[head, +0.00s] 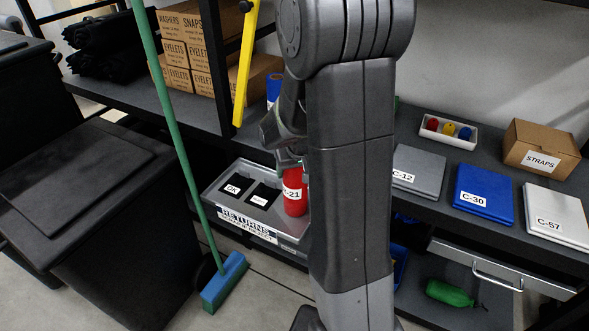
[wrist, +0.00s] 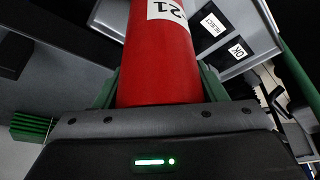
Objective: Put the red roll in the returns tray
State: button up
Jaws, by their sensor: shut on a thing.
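The red roll (head: 294,193) has a white label ending in "-21". My gripper (head: 288,166) is shut on its upper end and holds it upright over the right part of the grey returns tray (head: 246,235). In the wrist view the roll (wrist: 160,62) fills the middle between the green fingers (wrist: 158,88). The tray (wrist: 262,47) shows behind it, with dark compartments labelled "OK" and "REJECT". Whether the roll's lower end touches the tray I cannot tell. My arm hides the tray's right end in the head view.
A green-handled broom (head: 180,140) leans in front of the tray's left side. A yellow bar (head: 246,62) hangs near my gripper. Black bins (head: 95,220) stand at left. Cartons (head: 183,50) sit on the shelf. Flat cases (head: 484,194) and a straps box (head: 541,148) lie at right.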

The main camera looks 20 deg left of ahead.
jog(key=shift+r, duration=0.1)
jog(key=o, duration=1.7)
jog(key=shift+f, duration=0.2)
jog(key=shift+o, duration=0.2)
jog(key=p+v, duration=0.1)
jog(key=v, duration=1.1)
jog(key=shift+r+p, duration=0.15)
jog(key=shift+p, duration=0.15)
